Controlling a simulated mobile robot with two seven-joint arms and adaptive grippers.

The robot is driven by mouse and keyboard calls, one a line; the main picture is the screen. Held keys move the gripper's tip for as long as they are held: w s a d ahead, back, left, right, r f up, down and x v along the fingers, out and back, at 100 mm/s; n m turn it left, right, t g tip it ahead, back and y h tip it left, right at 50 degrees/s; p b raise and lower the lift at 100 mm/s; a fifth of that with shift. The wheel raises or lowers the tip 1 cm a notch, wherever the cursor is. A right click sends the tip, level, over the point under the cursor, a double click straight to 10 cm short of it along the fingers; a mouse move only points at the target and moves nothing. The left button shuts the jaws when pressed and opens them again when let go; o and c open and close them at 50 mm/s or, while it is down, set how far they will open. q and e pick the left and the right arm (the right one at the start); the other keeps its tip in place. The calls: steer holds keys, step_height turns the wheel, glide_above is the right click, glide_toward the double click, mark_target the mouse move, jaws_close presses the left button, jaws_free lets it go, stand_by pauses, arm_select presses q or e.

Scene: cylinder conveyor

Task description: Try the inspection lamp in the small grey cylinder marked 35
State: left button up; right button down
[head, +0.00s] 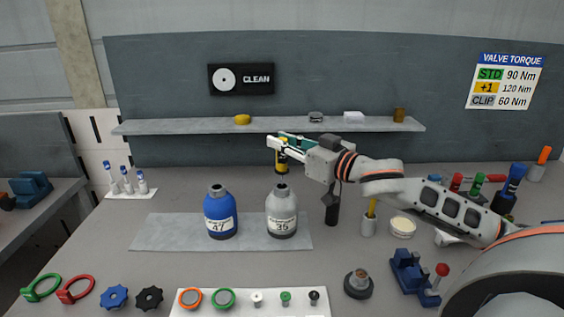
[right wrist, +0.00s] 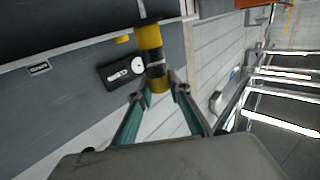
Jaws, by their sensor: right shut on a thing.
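The small grey cylinder marked 35 (head: 281,213) stands upright on a grey mat (head: 165,233), with its open neck upward. A blue cylinder marked 47 (head: 220,216) stands to its left. My right gripper (head: 277,143) is shut on the yellow and black inspection lamp (head: 281,161). The lamp hangs upright, its lower end a little above the grey cylinder's neck and apart from it in the picture. In the right wrist view the lamp (right wrist: 152,55) sits between the two fingertips (right wrist: 158,88). My left gripper is not in view.
A white strip (head: 248,308) with rings and small valve parts lies at the front. Green and red rings and blue and black handwheels lie left of it. A cup with a yellow tool (head: 368,222) and a blue vise (head: 410,272) stand right. A shelf (head: 270,125) runs behind.

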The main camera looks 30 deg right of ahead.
steer(key=shift+r+p, duration=2.2)
steer(key=shift+r, duration=2.45)
